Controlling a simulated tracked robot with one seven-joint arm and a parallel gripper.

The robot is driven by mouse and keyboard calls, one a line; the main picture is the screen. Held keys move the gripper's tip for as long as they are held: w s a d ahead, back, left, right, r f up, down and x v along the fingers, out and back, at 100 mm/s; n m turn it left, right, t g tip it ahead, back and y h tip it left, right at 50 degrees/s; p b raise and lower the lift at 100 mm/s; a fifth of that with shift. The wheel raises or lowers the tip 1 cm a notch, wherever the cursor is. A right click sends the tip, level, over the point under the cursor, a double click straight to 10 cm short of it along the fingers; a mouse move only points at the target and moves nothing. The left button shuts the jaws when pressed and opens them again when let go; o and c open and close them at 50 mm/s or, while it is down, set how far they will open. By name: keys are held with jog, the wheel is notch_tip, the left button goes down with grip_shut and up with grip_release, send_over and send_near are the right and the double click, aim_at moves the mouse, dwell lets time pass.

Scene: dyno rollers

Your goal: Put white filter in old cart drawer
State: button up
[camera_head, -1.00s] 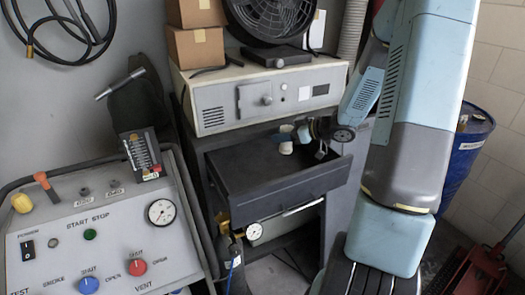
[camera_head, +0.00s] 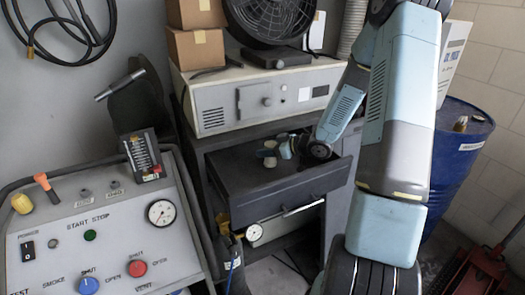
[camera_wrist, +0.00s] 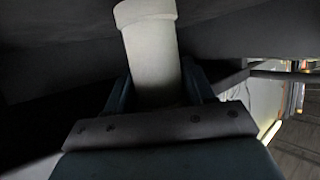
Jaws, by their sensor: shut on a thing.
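The white filter (camera_wrist: 152,50) is a pale cylinder with a wider collar, held between my gripper's fingers in the wrist view. In the head view, my gripper (camera_head: 279,150) is inside the open top drawer (camera_head: 245,203) of the dark old cart, low over its floor near the back. The filter's pale end (camera_head: 268,160) shows at the gripper's tip there. My gripper is shut on the filter. I cannot tell whether the filter touches the drawer floor.
A grey instrument box (camera_head: 255,97) and a black fan (camera_head: 268,25) stand on the cart top above the drawer. A control panel (camera_head: 100,235) is at the left. A blue barrel (camera_head: 458,165) stands at the right. The drawer's left part is clear.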

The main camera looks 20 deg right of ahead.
jog(key=shift+x, duration=1.3)
jog(key=shift+f, duration=0.15)
jog(key=o, duration=1)
jog(key=shift+o, duration=0.2)
jog(key=shift+v, duration=3.8)
